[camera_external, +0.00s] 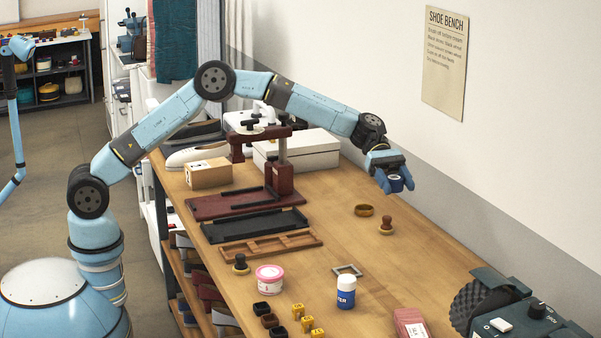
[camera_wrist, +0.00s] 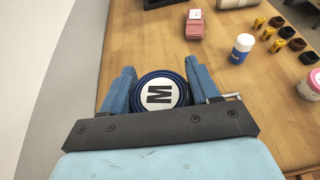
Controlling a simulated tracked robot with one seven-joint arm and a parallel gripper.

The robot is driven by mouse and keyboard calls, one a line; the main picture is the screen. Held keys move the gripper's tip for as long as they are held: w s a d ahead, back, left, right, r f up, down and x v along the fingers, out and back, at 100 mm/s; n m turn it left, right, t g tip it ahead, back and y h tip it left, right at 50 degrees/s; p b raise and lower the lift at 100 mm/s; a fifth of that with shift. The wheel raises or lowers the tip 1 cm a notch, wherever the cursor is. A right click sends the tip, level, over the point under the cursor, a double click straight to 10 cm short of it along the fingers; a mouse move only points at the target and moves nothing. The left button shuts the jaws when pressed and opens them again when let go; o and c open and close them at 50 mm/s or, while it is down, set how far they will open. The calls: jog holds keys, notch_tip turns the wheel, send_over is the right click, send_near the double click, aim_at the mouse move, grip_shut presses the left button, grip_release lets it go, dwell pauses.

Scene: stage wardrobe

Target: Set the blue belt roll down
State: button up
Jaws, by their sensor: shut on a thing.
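In the outside view my gripper (camera_external: 395,182) is above the far right part of the wooden bench (camera_external: 345,220), near the wall. The roll (camera_external: 396,183) shows there only as a small dark shape between the fingers. It appears held above the bench top, with the exact height hard to tell.
A brass dish (camera_external: 364,210) and a wooden-handled stamp (camera_external: 386,226) stand near below my gripper. A white bottle with a blue label (camera_external: 346,292), a pink tin (camera_external: 270,279) and a square frame (camera_external: 347,270) are nearer the front. A white box (camera_external: 300,152) stands left. Bare wood surrounds the dish.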

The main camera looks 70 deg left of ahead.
notch_tip(320, 180, up, 2)
jog(key=w+a+n+t, duration=0.1)
jog(key=w+a, duration=0.2)
jog(key=a, duration=0.6)
jog(key=w+a, duration=0.2)
jog(key=a, duration=0.6)
jog(key=n+t, duration=0.1)
jog(key=t, duration=0.1)
send_over(350, 201)
notch_tip(350, 201, down, 10)
notch_tip(350, 201, down, 11)
jog(key=shift+w+f, duration=0.1)
jog(key=shift+f, duration=0.1)
jog(key=o, duration=1.1)
jog(key=shift+f, duration=0.1)
